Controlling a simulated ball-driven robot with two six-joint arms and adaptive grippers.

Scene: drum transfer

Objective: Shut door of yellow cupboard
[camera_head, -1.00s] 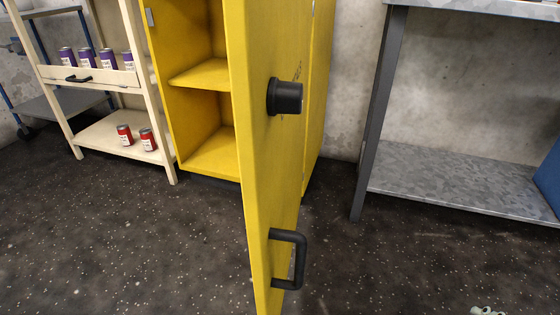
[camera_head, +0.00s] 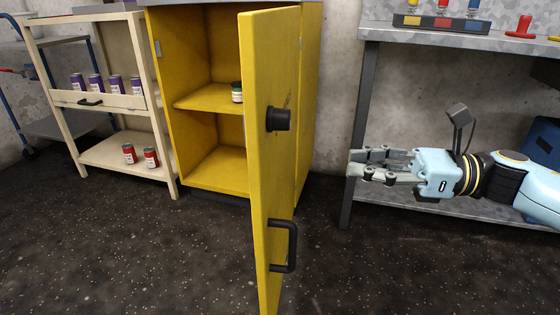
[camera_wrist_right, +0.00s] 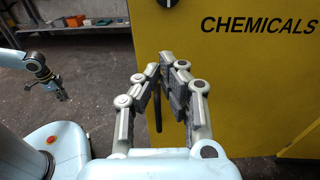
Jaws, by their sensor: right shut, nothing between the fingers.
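The yellow cupboard (camera_head: 304,60) stands at the back with its door (camera_head: 262,180) wide open, swung towards me. The door's outer face, on the right, carries a black knob (camera_head: 279,119) and a black handle (camera_head: 284,247). My right gripper (camera_head: 356,164) is shut and empty, to the right of the door and apart from it. In the right wrist view its fingers (camera_wrist_right: 166,66) point at the door face (camera_wrist_right: 240,90) marked CHEMICALS, partly covering the dark handle. A small gripper (camera_wrist_right: 60,96) at the left there appears to be my left one; its jaws are unclear.
A small green and white can (camera_head: 237,93) stands on the cupboard's shelf. A cream rack (camera_head: 112,158) with purple and red cans stands to the left. A grey metal workbench (camera_head: 366,110) stands to the right, behind my right arm. The dark floor (camera_head: 150,260) in front is clear.

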